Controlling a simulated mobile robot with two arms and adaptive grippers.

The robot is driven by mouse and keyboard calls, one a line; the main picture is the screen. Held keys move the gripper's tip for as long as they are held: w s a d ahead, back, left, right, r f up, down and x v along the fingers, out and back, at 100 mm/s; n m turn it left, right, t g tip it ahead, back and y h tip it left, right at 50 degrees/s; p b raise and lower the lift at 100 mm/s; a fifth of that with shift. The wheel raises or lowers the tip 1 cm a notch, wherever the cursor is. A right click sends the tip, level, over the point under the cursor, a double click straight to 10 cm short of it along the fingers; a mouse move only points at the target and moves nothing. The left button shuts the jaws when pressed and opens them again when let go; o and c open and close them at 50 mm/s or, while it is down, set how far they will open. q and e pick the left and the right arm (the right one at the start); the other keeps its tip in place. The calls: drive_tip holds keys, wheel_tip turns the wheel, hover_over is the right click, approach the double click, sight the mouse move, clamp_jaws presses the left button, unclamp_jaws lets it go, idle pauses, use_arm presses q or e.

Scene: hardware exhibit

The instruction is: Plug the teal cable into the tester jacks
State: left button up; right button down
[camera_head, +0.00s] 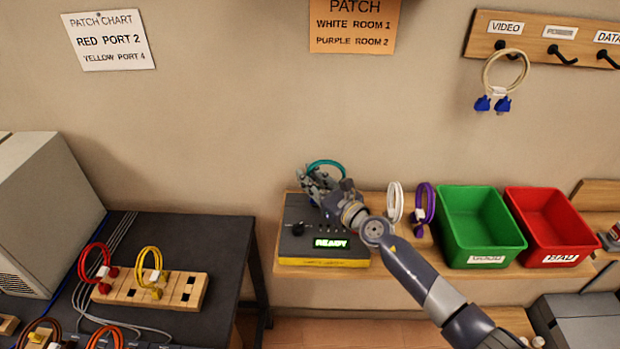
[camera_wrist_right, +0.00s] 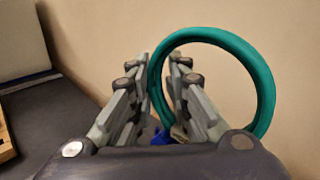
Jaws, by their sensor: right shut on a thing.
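The teal cable (camera_head: 327,164) is a coiled loop. My right gripper (camera_head: 318,178) is shut on it and holds it above the back of the tester (camera_head: 297,258). In the right wrist view the teal cable (camera_wrist_right: 268,90) stands up as a ring at the fingers (camera_wrist_right: 160,105), with a bit of blue low between them. The tester is a dark box with a yellow front edge, a knob and a green screen reading READY. My left gripper is not in view.
White (camera_head: 395,202) and purple (camera_head: 424,206) cables stand right of the tester. Beyond them on the shelf are a green GOOD bin (camera_head: 482,248) and a red BAD bin (camera_head: 553,250). A dark table (camera_head: 190,235) with red and yellow cables in a wooden rack (camera_head: 185,290) is at left.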

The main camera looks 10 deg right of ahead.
drive_tip(key=shift+f+b, duration=0.25)
drive_tip(key=shift+b, duration=0.05)
idle(0.5)
drive_tip(key=c, duration=0.8)
unclamp_jaws()
drive_tip(key=shift+o, duration=0.2)
drive_tip(key=shift+p+v, duration=0.3)
drive_tip(key=shift+v, duration=3.45)
drive_tip(key=shift+f, duration=0.15)
